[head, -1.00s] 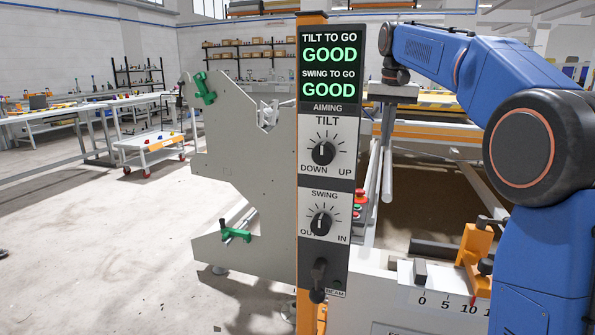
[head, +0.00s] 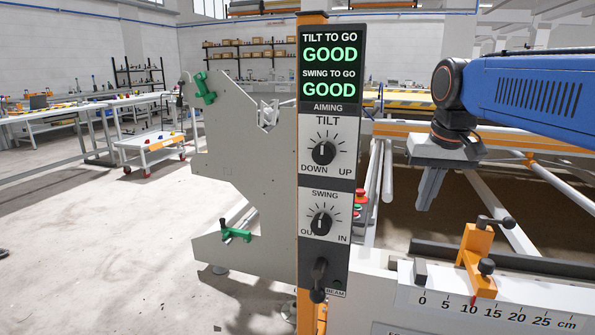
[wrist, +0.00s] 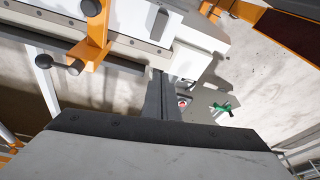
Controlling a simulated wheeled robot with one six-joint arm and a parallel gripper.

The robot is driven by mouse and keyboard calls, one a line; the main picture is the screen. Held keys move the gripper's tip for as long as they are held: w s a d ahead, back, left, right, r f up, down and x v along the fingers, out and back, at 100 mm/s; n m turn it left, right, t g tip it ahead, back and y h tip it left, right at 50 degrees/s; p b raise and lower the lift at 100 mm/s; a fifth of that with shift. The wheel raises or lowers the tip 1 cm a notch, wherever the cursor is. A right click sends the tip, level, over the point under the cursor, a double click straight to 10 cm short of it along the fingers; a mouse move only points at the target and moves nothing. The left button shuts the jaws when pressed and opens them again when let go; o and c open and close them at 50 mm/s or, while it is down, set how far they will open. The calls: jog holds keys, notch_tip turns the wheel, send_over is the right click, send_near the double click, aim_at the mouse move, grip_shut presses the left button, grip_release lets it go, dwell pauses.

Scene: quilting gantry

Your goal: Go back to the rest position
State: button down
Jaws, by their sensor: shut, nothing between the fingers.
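My gripper (head: 429,190) hangs at the right in the head view, fingers pointing down and pressed together, with nothing between them. It is to the right of the control panel and above the white rail, apart from both. In the wrist view my gripper (wrist: 163,98) also shows its fingers together. The control panel (head: 325,187) reads GOOD for both tilt and swing. It carries a tilt knob (head: 323,152), a swing knob (head: 320,223) and a dark beam lever (head: 318,280).
An orange clamp bracket (head: 478,262) stands on the white rail with a centimetre scale (head: 490,308). A grey end plate (head: 245,170) with green clamps (head: 236,234) is left of the panel. Open floor lies at the left.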

jog(key=s+d+f+n+t, duration=0.1)
jog(key=s+f, duration=1.9)
jog(key=shift+s+t, duration=0.2)
jog(key=shift+t, duration=0.1)
